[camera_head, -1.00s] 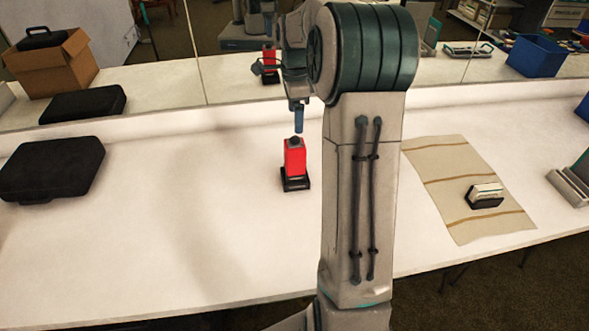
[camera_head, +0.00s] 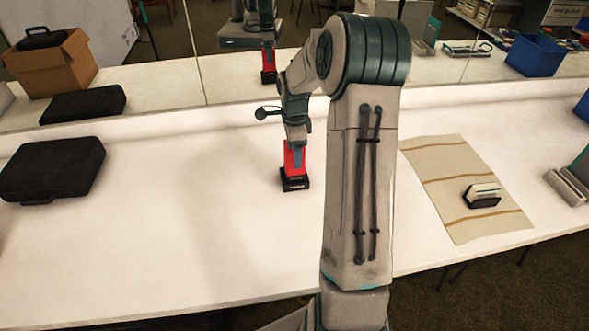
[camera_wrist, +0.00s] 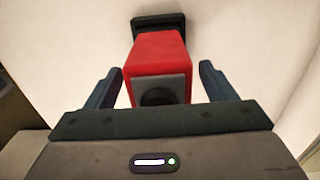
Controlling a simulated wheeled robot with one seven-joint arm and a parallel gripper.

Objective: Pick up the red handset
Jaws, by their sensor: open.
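The red handset (camera_head: 288,162) stands upright on its black base (camera_head: 296,183) near the back middle of the white table. My gripper (camera_head: 297,160) points down over it, with a blue-grey finger covering part of its red body. In the wrist view, the red handset (camera_wrist: 157,50) lies between the two fingers of my open gripper (camera_wrist: 159,76), with a visible gap on each side. Its grey top with a dark round knob faces the camera, and the black base (camera_wrist: 158,22) shows beyond.
A black case (camera_head: 55,168) lies on the left of the table. A striped cloth (camera_head: 440,165) with a small white-and-black block (camera_head: 484,194) on it lies to the right. A mirror behind reflects the scene. The table left of the handset is clear.

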